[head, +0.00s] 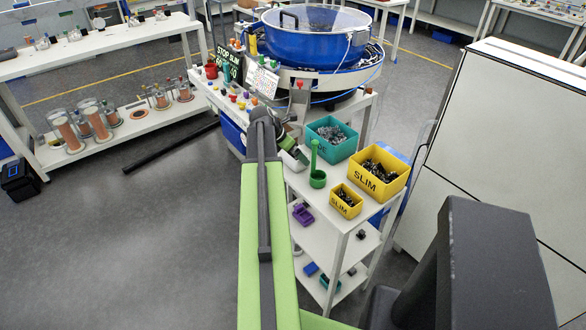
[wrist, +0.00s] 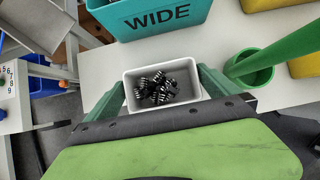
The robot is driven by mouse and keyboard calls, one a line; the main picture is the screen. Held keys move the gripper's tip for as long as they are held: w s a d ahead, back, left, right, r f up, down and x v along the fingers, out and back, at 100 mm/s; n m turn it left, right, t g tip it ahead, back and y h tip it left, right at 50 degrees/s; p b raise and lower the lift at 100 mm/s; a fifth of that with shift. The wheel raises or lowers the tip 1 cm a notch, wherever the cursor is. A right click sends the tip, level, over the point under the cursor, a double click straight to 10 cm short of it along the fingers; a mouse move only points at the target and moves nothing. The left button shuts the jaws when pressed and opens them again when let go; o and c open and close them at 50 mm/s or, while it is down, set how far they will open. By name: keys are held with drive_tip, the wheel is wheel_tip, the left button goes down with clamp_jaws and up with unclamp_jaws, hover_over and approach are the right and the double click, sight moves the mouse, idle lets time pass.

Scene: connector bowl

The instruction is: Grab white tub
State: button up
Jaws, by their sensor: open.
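A small white tub (wrist: 188,74) holding several black ribbed connectors (wrist: 156,90) stands on a light shelf top in the wrist view. My gripper (wrist: 162,82) is open, with one green finger on the left side of the tub and one on the right. Whether the fingers touch its walls I cannot tell. The tub's near side is partly hidden by my gripper body. In the head view my gripper (head: 291,147) is at the left end of the shelf top, and the tub is mostly hidden there by my arm.
A teal bin marked WIDE (wrist: 150,18) stands just behind the tub. A green cup with a tall post (head: 317,178) is close on the right. Yellow SLIM bins, one large (head: 378,173) and one small (head: 346,201), stand farther right. A blue bowl machine (head: 316,40) is behind.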

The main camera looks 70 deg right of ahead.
drive_tip(key=shift+r, duration=0.1)
drive_tip(key=c, duration=1.1)
